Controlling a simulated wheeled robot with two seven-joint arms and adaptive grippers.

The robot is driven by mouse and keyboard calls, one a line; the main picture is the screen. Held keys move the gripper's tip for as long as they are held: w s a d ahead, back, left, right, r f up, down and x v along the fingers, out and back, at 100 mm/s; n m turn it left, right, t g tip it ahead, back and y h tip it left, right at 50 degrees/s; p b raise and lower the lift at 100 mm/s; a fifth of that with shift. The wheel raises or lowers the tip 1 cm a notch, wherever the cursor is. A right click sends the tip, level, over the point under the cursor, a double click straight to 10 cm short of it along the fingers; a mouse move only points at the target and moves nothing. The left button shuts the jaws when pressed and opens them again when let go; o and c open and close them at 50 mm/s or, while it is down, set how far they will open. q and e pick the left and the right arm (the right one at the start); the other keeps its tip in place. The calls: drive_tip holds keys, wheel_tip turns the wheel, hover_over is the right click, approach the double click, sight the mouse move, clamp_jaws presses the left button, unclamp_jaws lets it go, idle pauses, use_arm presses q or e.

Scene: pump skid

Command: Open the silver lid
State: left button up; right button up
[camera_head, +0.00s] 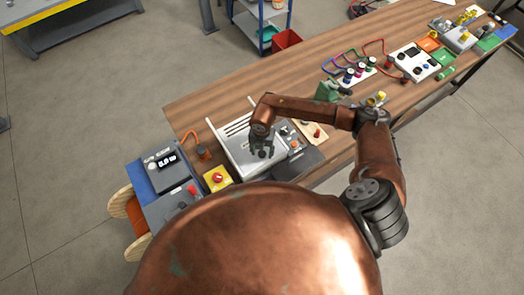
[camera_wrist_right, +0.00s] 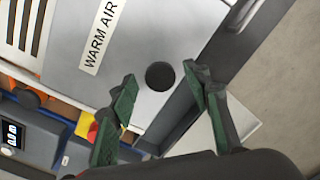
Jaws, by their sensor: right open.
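The silver lid (camera_head: 236,150) is the flat top of a slotted box on the wooden bench, and it looks shut. In the right wrist view the silver surface (camera_wrist_right: 150,40) carries a "WARM AIR" label and a dark round spot, a knob or a hole; I cannot tell which. My right gripper (camera_head: 262,152) is above the lid's right part. In its wrist view the right gripper (camera_wrist_right: 161,92) has its fingers spread with nothing between them; the dark round spot shows between and just beyond the tips. Contact with the lid cannot be told. My left gripper is not in view.
A blue unit with a lit display (camera_head: 167,160) and a yellow box with a red button (camera_head: 217,178) stand left of the silver box. A small wooden board (camera_head: 312,131) lies to its right. Coloured hoses (camera_head: 345,65) and several devices fill the bench's far right.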

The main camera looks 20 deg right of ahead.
drive_tip(key=shift+f, duration=0.1)
clamp_jaws()
idle(0.5)
